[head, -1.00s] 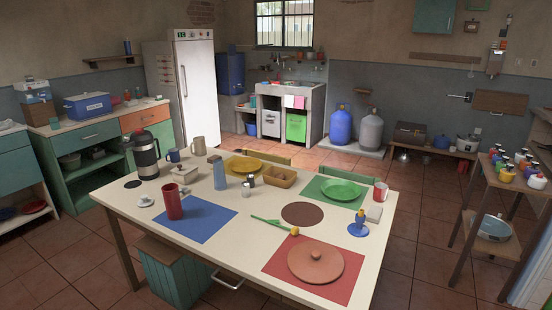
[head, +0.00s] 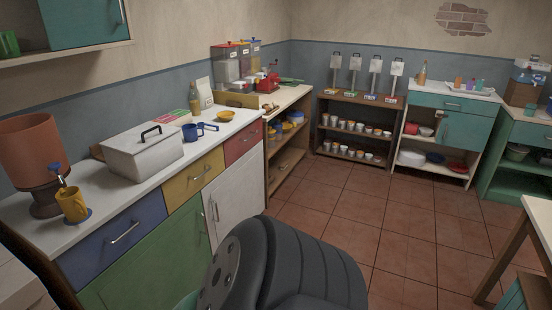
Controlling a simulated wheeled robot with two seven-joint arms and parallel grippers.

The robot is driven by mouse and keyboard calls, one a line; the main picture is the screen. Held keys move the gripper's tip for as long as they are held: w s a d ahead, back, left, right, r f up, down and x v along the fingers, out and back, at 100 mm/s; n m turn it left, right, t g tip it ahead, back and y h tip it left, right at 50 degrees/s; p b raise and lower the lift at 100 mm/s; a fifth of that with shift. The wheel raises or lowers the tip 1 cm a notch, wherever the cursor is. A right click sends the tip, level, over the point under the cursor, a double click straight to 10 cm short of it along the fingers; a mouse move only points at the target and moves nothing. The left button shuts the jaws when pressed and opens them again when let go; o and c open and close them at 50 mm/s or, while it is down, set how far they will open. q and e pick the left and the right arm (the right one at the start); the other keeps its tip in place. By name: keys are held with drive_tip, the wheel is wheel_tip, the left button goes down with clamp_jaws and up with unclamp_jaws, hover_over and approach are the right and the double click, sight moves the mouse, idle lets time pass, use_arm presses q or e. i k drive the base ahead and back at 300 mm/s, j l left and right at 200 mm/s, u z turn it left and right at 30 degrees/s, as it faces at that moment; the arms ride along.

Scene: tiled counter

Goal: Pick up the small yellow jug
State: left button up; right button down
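A small yellow jug (head: 73,204) with a handle stands upright on a blue round mat at the left end of the white counter. It is just below the blue tap of a terracotta water filter (head: 30,150). A smaller yellow cup-like thing (head: 226,115) stands farther back on the same counter; its exact form is too small to tell. Neither of my grippers is in view. A dark rounded part of my own body shows at the bottom middle, apart from the counter.
Coloured drawers (head: 116,234) front the counter. Shelves with cups (head: 353,138) stand at the back. The tiled floor (head: 390,220) is clear in the middle.

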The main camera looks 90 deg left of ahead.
sight(70, 199)
drive_tip(key=u, duration=4.1)
